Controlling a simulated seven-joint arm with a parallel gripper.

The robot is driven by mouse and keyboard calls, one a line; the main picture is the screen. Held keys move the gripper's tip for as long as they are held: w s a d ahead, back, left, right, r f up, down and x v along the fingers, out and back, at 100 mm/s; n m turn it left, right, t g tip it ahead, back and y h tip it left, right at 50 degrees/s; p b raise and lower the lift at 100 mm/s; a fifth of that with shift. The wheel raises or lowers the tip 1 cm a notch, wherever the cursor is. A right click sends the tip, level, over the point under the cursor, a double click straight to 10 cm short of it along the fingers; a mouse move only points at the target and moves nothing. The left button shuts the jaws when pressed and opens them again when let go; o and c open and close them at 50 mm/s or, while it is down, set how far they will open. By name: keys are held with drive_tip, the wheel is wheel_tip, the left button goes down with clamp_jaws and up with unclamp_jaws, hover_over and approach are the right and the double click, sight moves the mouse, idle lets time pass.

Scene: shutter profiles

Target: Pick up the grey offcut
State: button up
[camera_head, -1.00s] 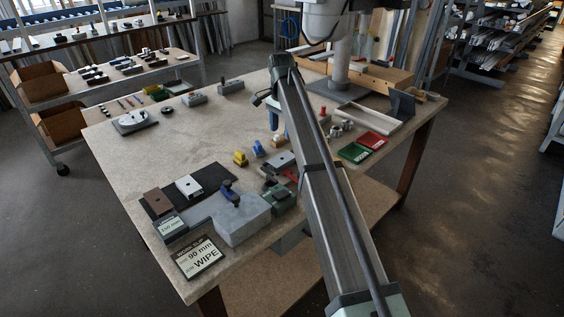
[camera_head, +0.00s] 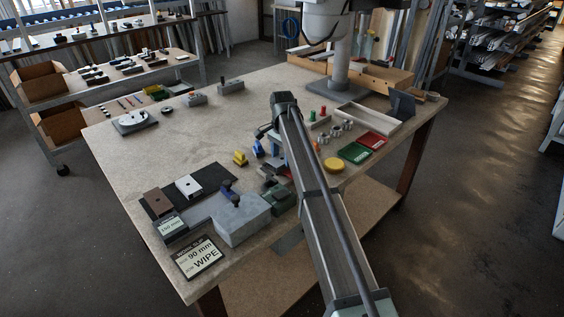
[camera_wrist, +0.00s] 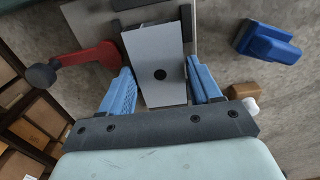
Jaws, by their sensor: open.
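The grey offcut (camera_wrist: 158,84), a flat grey block with a dark round hole, lies between the two blue fingers of my gripper (camera_wrist: 160,68) in the wrist view. The fingers stand open, one on each side, with a gap on the left; whether the right finger touches it I cannot tell. The far end of the offcut meets a dark part of a fixture with a red lever (camera_wrist: 88,56). In the head view my gripper (camera_head: 269,150) is over the middle front of the bench, and my arm and fingers hide the offcut.
A blue block (camera_wrist: 267,42) and a brown piece (camera_wrist: 245,90) lie right of the fingers in the wrist view. In the head view, a yellow block (camera_head: 240,158), a grey box (camera_head: 241,219) and a green block (camera_head: 281,199) stand near the gripper. The bench's left middle (camera_head: 190,130) is clear.

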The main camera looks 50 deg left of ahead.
drive_tip(key=shift+f, duration=0.15)
drive_tip(key=shift+c, duration=0.2)
drive_tip(key=c, duration=0.7)
drive_tip(key=shift+o, duration=0.2)
